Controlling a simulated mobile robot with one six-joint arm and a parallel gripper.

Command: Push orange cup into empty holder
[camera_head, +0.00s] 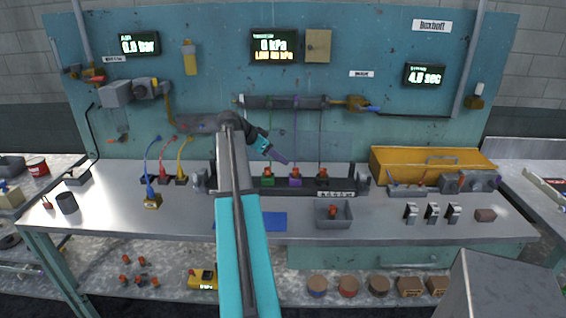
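A small orange cup-like piece (333,211) sits in the grey tray (320,223) on the bench, right of centre. I cannot tell which holder is empty. My gripper (284,160) hangs above the rack, near the green and purple blocks, apart from the grey tray. Its fingers are too small to tell open from shut, and nothing held shows. My arm hides the rack's left part.
A horizontal cylinder (285,102) with thin hanging tubes runs behind my gripper. Blue, red and yellow cables (150,165) stand left. A yellow box (430,163) and several black-and-white clips (432,212) stand right. More orange pieces (140,279) lie on the lower shelf.

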